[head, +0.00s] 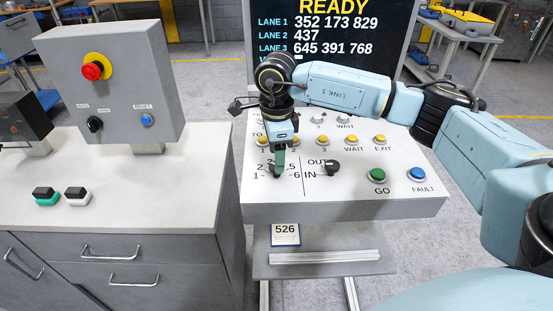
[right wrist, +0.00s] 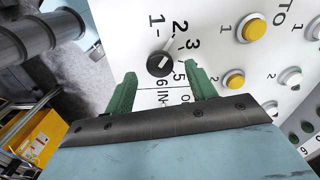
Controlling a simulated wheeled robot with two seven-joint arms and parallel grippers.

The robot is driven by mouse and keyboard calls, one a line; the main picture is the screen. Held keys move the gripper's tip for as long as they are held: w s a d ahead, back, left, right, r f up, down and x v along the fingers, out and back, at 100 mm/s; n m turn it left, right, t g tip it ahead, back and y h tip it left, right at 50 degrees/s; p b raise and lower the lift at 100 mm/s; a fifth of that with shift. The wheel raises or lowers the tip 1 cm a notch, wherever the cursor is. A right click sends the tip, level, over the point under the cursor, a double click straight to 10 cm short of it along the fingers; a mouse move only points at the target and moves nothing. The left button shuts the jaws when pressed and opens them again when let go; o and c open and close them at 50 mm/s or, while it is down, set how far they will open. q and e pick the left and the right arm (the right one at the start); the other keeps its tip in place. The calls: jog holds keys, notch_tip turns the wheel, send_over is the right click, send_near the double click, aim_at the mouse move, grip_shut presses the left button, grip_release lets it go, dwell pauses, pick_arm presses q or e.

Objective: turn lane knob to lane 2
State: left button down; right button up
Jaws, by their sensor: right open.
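The lane knob (right wrist: 160,64) is a round black dial with a pale pointer mark, on the white sloped panel (head: 400,205). Numbers 1 to 6 are printed around it. The pointer seems to slant toward the 1–3 side, but I cannot tell the exact number. My right gripper (head: 278,172), with green fingers, is over the knob in the head view and hides most of it. In the right wrist view, the open fingers (right wrist: 160,73) reach toward the knob, one to each side. I cannot tell whether they touch it. My left gripper is not in view.
A black IN/OUT knob (head: 332,167) sits just right of the lane knob. A green GO button (head: 377,175), a blue FAULT button (head: 417,174) and rows of yellow buttons share the panel. A dark READY display (head: 330,28) stands behind. A grey emergency-stop box (head: 115,85) stands left.

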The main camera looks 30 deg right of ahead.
notch_tip(320, 180, up, 11)
jog(key=shift+f, duration=0.15)
dwell(0.6)
